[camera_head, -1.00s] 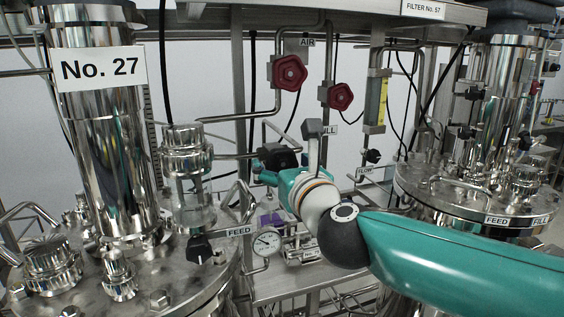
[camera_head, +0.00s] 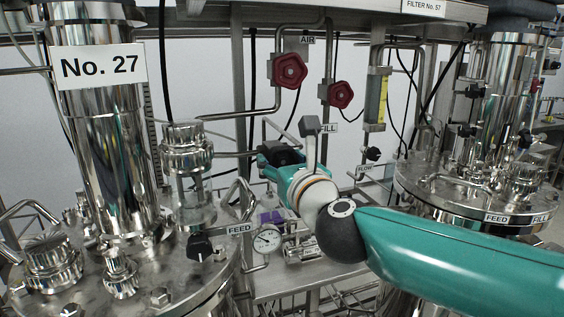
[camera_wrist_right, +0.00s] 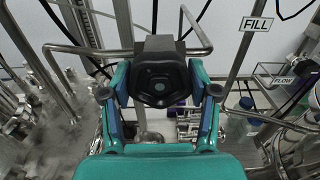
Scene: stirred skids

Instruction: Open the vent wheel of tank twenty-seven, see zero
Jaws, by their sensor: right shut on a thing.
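Tank No. 27 is the shiny steel vessel with a tall column (camera_head: 115,160) at the left of the head view, under a "No. 27" label (camera_head: 98,66). A round pressure gauge (camera_head: 267,240) stands beside its lid; its needle is too small to read surely. My right gripper (camera_head: 279,165) is shut on a black handwheel (camera_head: 285,154) on the pipework right of the tank. In the right wrist view the black handwheel (camera_wrist_right: 160,80) sits between the two fingers of my right gripper (camera_wrist_right: 160,92). No vent label shows on it. My left gripper is out of view.
Two red handwheels, one under the AIR label (camera_head: 290,70) and one by FILL (camera_head: 340,95), hang behind my arm. A black FEED knob (camera_head: 199,246) is on the tank lid. A second tank (camera_head: 480,190) stands at right. Pipes crowd around the gripper.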

